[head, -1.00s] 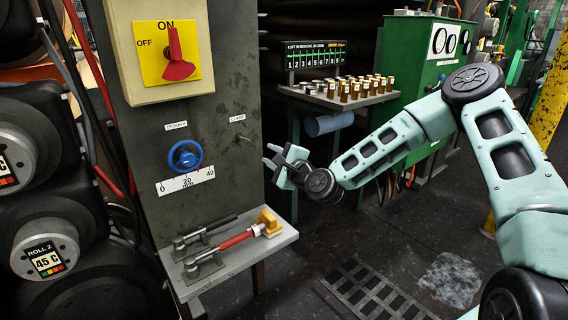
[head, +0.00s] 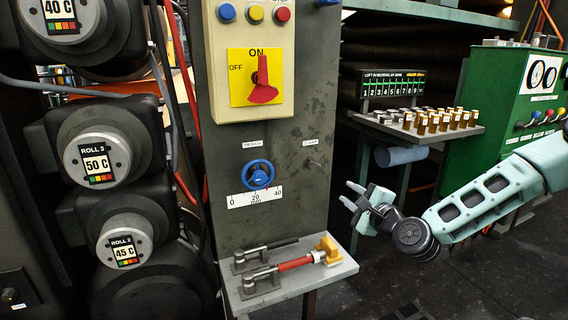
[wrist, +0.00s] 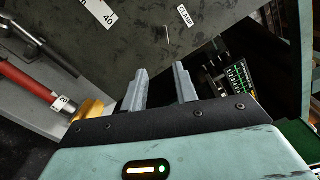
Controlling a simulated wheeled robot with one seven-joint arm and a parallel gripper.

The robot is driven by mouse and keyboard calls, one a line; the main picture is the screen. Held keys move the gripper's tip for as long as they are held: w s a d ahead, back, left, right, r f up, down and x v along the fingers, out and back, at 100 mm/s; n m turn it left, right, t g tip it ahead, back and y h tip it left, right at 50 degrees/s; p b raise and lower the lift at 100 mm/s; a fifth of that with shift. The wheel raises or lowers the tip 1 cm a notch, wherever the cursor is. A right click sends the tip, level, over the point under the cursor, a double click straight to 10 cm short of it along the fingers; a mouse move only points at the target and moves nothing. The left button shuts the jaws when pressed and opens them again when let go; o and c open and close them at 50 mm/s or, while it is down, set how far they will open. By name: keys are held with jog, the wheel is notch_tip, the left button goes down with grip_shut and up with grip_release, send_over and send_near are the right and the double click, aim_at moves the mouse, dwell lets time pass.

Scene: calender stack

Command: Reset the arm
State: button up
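My gripper (head: 352,196) is in the middle of the head view, to the right of the grey control column (head: 270,142). Its two fingers are apart with nothing between them. In the wrist view the fingers (wrist: 160,88) point toward the column's face, near the small pin below the CLAMP label (wrist: 184,16). My gripper appears apart from the column and from the shelf tools. My pale green forearm reaches in from the right of the head view.
The shelf (head: 330,274) holds a red-handled tool (head: 292,264) and a black-handled one. A blue handwheel (head: 258,174) and a red switch (head: 263,84) are on the column. Rolls stand at left. A small table of bottles (head: 436,120) and a green cabinet (head: 530,95) stand behind my arm.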

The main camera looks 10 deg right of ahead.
jog(key=s+a+f+n+g+y, duration=0.35)
jog(key=s+a+n+g, duration=0.3)
jog(key=a+n, duration=0.4)
jog(key=s+a+f+n+g+h, duration=0.1)
jog(key=s+a+n+g+h, duration=0.15)
jog(key=s+n, duration=0.35)
jog(key=s+a+n+g+h, duration=0.1)
jog(key=s+a+n+g, duration=0.25)
jog(key=s, duration=0.55)
jog(key=s+d+r+n+g+h, duration=0.2)
jog(key=s+r+n, duration=0.15)
jog(key=s, duration=0.55)
jog(key=s+d+r+n+g+h, duration=0.2)
jog(key=s+d+r+n+h, duration=0.15)
jog(key=s, duration=0.55)
notch_tip(320, 180, up, 14)
jog(key=a+p, duration=0.1)
jog(key=p, duration=1.3)
jog(key=shift+w+f+y, duration=0.25)
jog(key=shift+w+y, duration=0.05)
jog(key=shift+y, duration=0.15)
jog(key=shift+a+n, duration=0.15)
jog(key=shift+n, duration=0.15)
